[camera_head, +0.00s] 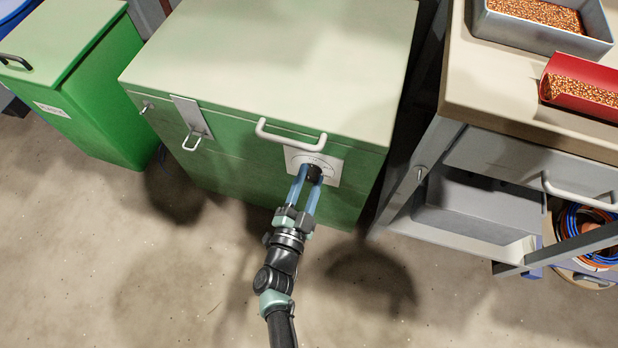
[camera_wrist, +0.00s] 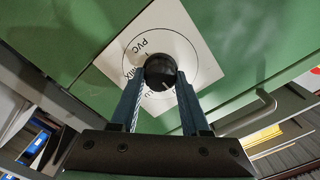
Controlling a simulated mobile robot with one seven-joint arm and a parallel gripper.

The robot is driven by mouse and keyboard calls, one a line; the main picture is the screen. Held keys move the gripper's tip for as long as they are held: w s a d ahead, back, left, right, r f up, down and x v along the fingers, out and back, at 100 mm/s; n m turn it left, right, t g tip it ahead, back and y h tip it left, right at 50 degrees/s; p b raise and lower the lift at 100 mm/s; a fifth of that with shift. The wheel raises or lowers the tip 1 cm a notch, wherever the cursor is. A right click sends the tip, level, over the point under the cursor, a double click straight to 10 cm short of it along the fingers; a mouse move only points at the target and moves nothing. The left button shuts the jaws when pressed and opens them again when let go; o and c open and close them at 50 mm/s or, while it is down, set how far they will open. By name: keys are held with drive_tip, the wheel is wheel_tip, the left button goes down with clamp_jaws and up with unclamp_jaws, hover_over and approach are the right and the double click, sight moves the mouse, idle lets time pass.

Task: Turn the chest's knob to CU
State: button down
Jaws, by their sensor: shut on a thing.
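The green chest (camera_head: 225,160) with a pale lid stands in the middle of the head view. A white dial plate (camera_head: 333,172) is on its front, right of centre. The round black knob (camera_head: 315,171) sits on the plate. My gripper (camera_head: 309,177) is shut on the knob, with one blue finger on each side. In the wrist view the knob (camera_wrist: 160,71) shows a small white mark on its lower edge. The plate (camera_wrist: 186,30) reads PVC at upper left and MIX at left. Lettering below the knob is partly hidden by my gripper, so I cannot tell which label the mark meets.
A white handle (camera_head: 290,137) projects above the dial, and a latch (camera_head: 194,125) hangs to its left. A green bin (camera_head: 75,75) stands at left. The workbench (camera_head: 465,85) at right holds a grey tray (camera_head: 545,37) and a red scoop (camera_head: 582,92) of copper granules.

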drive_tip(key=shift+c, duration=1.9)
unclamp_jaws()
drive_tip(key=shift+s, duration=0.1)
drive_tip(key=p+v, duration=0.2)
drive_tip(key=v, duration=1)
drive_tip(key=shift+s+p, duration=0.35)
drive_tip(key=shift+p, duration=0.05)
drive_tip(key=shift+s+a, duration=0.1)
drive_tip(key=shift+a, duration=0.1)
